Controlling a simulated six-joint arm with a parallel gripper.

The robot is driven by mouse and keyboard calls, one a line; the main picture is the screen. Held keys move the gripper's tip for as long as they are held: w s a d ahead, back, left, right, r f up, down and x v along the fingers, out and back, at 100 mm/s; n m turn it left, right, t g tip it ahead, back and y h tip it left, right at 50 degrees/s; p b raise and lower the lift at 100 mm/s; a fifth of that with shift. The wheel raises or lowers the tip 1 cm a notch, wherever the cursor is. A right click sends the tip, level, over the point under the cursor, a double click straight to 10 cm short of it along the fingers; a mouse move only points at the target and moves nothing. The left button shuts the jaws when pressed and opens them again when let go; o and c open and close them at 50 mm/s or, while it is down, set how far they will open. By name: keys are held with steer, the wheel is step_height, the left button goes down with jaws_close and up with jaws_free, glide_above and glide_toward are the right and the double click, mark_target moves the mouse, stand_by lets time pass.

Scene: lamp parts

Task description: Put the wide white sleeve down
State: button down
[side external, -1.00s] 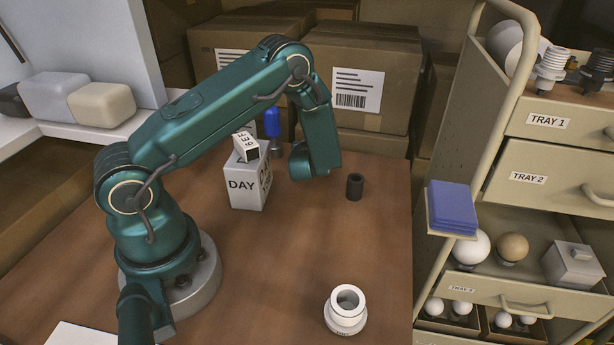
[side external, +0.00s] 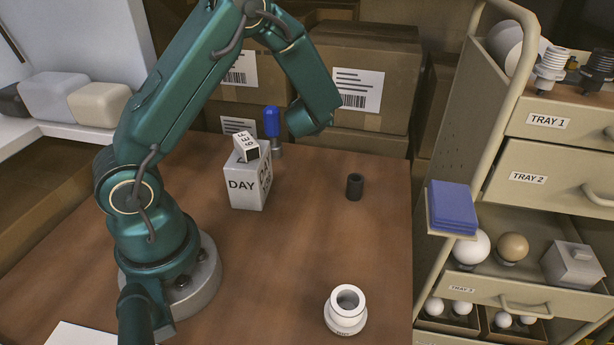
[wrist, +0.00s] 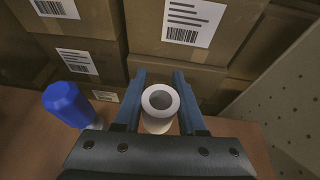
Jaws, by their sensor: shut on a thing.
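The wide white sleeve (wrist: 157,124) is in the wrist view, upright to that camera with its round open end showing. My gripper (wrist: 159,82) is shut on it, one blue-grey finger on each side. In the side external view the gripper and held sleeve are hidden behind my arm's last links, at the back of the table. A white flanged, hollow part (side external: 347,318) stands upright on the table's front right, apart from my gripper.
A dark short tube (side external: 354,187) stands right of centre. A DAY block (side external: 247,187) with a tilted small block (side external: 245,146) and a blue-handled tool (side external: 271,122) stand near my arm. Cardboard boxes (side external: 385,60) line the back; a drawer cart (side external: 485,190) is right. The table's middle is clear.

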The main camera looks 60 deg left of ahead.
steer(key=s+d+r+m+t+h, duration=0.2)
steer(key=s+d+r+m+h, duration=0.35)
steer(key=d, duration=0.35)
steer(key=s+d+r+m+t+h, duration=0.3)
steer(key=s+d+r+m+h, duration=0.15)
steer(key=d+r, duration=0.3)
steer(key=shift+w+r+h, duration=0.5)
steer(key=shift+w+r, duration=0.2)
steer(key=m+g+h, duration=1.3)
steer(key=m+g, duration=0.3)
steer(key=m, duration=0.4)
glide_above(363, 268)
step_height(363, 268, down, 19)
steer(key=shift+a, duration=0.1)
steer(key=shift+f, duration=2.05)
